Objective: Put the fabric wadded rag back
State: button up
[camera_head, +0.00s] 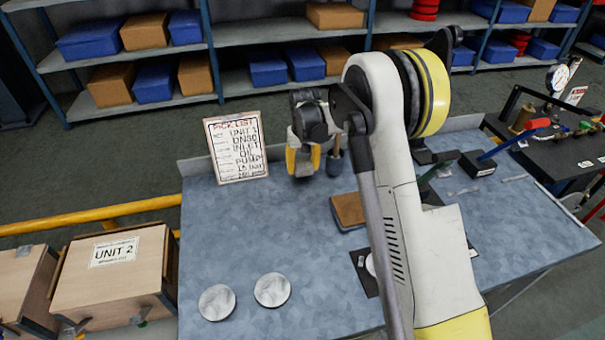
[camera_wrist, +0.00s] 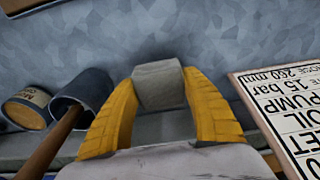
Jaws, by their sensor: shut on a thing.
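My gripper (camera_wrist: 158,92) has its yellow fingers shut on a small grey, blocky wad, the fabric wadded rag (camera_wrist: 158,84), in the wrist view. The rag sits between the fingertips, with the grey-blue bench top behind it. In the head view my gripper (camera_head: 303,162) points down over the far left part of the bench (camera_head: 225,250), just right of the pick list board. The rag cannot be made out in the head view. I cannot tell whether it touches the bench.
The pick list board (camera_head: 237,147) stands close to my gripper; it shows in the wrist view (camera_wrist: 290,110). A dark cup-like thing (camera_wrist: 82,92) and a labelled tin (camera_wrist: 27,107) are opposite. A brown block (camera_head: 348,210) and two pale discs (camera_head: 217,302) (camera_head: 272,290) lie nearer.

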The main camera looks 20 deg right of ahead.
notch_tip(320, 180, down, 2)
jog(key=shift+f, duration=0.1)
jog(key=o, duration=1.2)
